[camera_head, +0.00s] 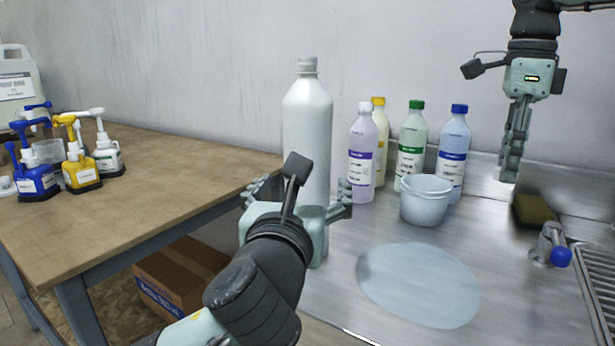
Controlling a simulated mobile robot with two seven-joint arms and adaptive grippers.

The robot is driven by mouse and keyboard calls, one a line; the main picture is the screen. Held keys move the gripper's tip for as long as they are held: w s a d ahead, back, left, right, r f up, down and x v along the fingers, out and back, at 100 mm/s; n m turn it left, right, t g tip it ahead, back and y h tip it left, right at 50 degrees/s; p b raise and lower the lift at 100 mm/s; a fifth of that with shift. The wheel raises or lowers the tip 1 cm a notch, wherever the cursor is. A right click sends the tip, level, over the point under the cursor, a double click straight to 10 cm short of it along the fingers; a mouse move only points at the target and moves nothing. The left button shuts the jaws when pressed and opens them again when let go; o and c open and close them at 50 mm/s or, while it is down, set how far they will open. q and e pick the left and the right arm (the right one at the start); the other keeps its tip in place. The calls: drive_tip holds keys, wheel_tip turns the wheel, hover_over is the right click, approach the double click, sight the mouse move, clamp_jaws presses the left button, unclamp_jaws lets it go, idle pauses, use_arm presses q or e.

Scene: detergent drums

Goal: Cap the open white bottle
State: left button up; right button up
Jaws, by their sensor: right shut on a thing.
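The tall white bottle (307,120) stands upright left of centre, with a narrow grey-white neck at its top. I cannot see into its mouth. My left gripper (298,195) is open in front of its lower part, with one finger out to each side and apart from the bottle's sides.
Capped bottles in lilac (361,160), yellow (378,115), green (410,150) and blue (453,150) stand behind a grey-white tub (425,205). A pale round patch (418,285) lies on the steel counter. A sponge (535,208) and tap (548,245) are at right. Pump bottles (80,168) stand on the wooden table (180,180).

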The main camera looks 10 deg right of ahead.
use_arm(q)
drive_tip(key=x, duration=0.4)
drive_tip(key=shift+w+d+r, duration=0.1)
drive_tip(key=shift+w+d, duration=0.1)
drive_tip(key=c, duration=1.9)
drive_tip(key=shift+r, duration=0.15)
drive_tip(key=shift+c, duration=0.4)
